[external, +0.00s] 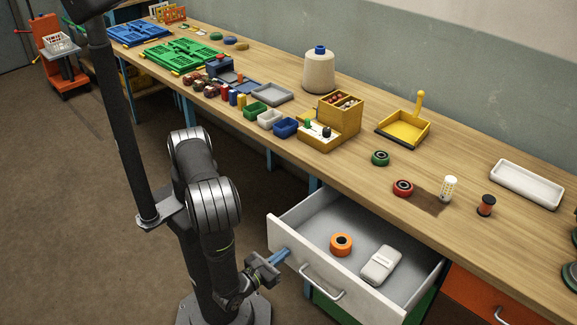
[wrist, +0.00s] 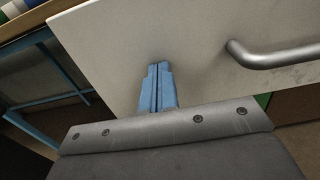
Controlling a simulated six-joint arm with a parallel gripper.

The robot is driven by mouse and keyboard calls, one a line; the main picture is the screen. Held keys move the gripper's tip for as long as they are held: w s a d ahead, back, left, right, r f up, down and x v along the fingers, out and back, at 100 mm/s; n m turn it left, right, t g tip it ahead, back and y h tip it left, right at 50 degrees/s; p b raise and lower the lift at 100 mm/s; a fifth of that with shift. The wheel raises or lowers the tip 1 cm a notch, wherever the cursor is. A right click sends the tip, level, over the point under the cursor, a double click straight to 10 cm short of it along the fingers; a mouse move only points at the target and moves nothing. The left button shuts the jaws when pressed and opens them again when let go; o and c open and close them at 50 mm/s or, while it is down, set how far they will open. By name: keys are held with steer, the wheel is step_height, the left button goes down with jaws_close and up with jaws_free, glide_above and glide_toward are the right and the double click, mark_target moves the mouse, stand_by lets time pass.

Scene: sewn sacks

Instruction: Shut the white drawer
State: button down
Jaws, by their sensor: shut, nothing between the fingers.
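The white drawer (external: 297,272) stands pulled open under the workbench in the external view. Its front panel also shows in the wrist view (wrist: 130,45), with a grey bar handle (wrist: 275,57) to the right. An orange ring (external: 341,245) and a white rounded block (external: 381,265) lie inside the drawer. My gripper (external: 285,254) is shut and empty. Its blue fingertips (wrist: 157,70) are at the drawer's front panel, left of the handle. I cannot tell for sure whether they touch the panel.
The wooden workbench (external: 460,150) carries many items, among them a yellow dustpan (external: 405,128), a thread cone (external: 319,72) and a white tray (external: 527,184). An orange drawer (external: 490,295) sits shut to the right. Open floor (external: 70,210) lies at the left.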

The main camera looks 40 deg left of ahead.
steer(key=w, duration=2.6)
steer(key=shift+w+r, duration=0.1)
steer(key=shift+d, duration=0.1)
steer(key=shift+s, duration=0.45)
steer(key=s, duration=1.3)
steer(key=shift+s, duration=0.3)
steer(key=shift+w, duration=0.15)
steer(key=shift+w, duration=6.65)
